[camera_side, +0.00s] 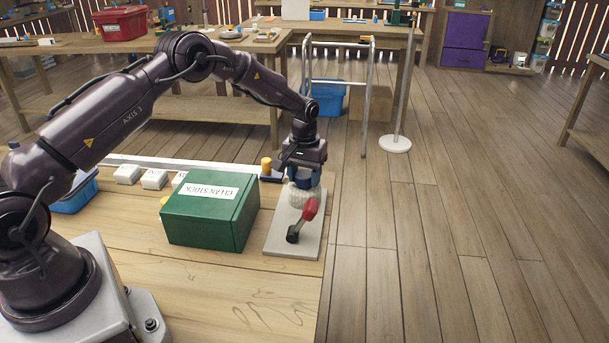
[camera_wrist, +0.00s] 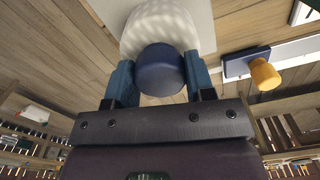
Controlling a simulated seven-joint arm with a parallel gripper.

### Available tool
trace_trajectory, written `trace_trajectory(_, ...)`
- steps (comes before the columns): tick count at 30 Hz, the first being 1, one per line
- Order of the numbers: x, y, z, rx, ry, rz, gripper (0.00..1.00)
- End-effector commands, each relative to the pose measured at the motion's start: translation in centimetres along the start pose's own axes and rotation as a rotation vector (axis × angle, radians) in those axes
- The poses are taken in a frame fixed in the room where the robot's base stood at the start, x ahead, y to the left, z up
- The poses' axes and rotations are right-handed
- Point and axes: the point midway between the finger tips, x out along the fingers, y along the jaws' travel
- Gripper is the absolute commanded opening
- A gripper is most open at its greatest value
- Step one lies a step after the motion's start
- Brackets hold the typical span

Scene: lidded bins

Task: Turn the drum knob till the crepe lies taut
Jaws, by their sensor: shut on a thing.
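My gripper (camera_side: 304,181) points down at the far end of the grey plate (camera_side: 284,246) near the bench's right edge. In the wrist view, the blue fingers of my gripper (camera_wrist: 160,76) are shut on the sides of a round dark blue knob (camera_wrist: 161,72). The knob is against a whitish drum with a dimpled surface (camera_wrist: 158,24). The drum also shows below my gripper in the side view (camera_side: 303,195). I cannot tell how taut its covering is. A lever with a red handle (camera_side: 310,209) stands on the plate in front of the drum.
A green box (camera_side: 208,215) with an upside-down label stands left of the plate. A yellow peg (camera_side: 266,164) on a dark blue block is close behind left of my gripper. White blocks (camera_side: 153,179) line the back. The bench's front is clear.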

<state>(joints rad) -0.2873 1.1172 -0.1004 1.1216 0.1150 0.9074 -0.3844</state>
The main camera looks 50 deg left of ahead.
Motion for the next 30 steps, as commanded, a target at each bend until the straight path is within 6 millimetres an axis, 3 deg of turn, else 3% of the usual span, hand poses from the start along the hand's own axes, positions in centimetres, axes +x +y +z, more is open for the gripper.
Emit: trace_trajectory(30,-0.06,-0.01,0.05,0.952,-0.003,0.001,0.26)
